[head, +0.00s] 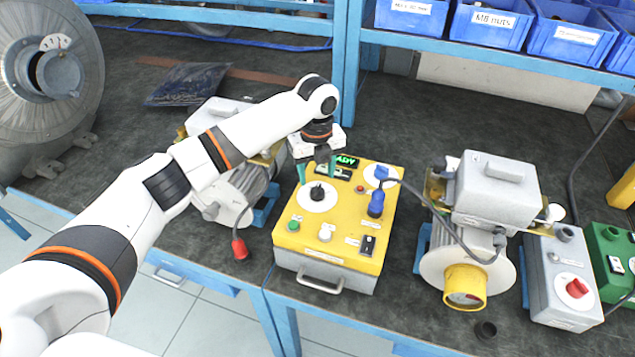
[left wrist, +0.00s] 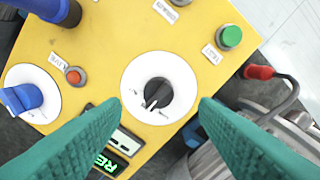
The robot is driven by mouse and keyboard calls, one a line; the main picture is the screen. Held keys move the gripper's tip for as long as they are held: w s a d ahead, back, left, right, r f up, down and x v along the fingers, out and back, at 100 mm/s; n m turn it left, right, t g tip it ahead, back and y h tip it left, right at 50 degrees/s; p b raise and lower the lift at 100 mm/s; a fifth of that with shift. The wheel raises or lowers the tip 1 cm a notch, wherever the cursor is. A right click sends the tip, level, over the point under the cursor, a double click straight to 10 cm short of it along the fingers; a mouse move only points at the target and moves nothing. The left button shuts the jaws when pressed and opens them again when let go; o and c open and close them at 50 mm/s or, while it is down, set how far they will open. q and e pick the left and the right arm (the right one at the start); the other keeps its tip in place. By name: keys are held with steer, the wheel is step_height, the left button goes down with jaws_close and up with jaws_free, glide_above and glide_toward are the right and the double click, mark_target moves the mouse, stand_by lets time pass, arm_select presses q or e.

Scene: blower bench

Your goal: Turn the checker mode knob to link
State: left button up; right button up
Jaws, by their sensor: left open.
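The checker (head: 337,238) is a yellow-topped box on the bench. A black knob (head: 318,193) sits on a white dial on its top, and in the left wrist view this knob (left wrist: 157,92) shows a pale pointer line aimed toward the display side. The dial's markings are too small to read, so I cannot tell its setting. A blue knob (left wrist: 22,98) sits on a second white dial. My left gripper (head: 316,172) points down above the black knob's dial, with its green fingers apart and empty. In the left wrist view the fingers (left wrist: 160,108) flank the dial without visibly touching the knob.
A blue plug (head: 376,203) with a grey cable stands on the checker's right side. A display (head: 346,160) glows green. Blower motors (head: 470,265) stand on both sides. A red-tipped lead (head: 240,248) hangs at the left.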

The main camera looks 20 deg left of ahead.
mark_target(317, 187)
arm_select(q)
step_height(317, 187, down, 4)
steer(key=shift+w+f+p, duration=0.15)
steer(key=shift+p, duration=0.15)
steer(key=shift+f, duration=0.65)
steer(key=shift+c, duration=0.8)
steer(key=c, duration=0.8)
steer(key=shift+r+n+p, duration=0.25)
steer(key=shift+n+p, duration=0.65)
steer(key=shift+p, duration=0.25)
steer(key=n+p, duration=0.2)
steer(key=shift+d+n, duration=0.1)
steer(key=shift+n, duration=0.2)
steer(key=n+p, duration=0.2)
steer(key=n, duration=0.1)
steer(key=shift+f+n+p, duration=0.15)
steer(key=shift+n+p, duration=0.7)
steer(key=shift+n, duration=0.35)
arm_select(e)
step_height(317, 187, up, 9)
steer(key=w, duration=0.2)
steer(key=shift+w, duration=0.3)
steer(key=shift+a, duration=0.1)
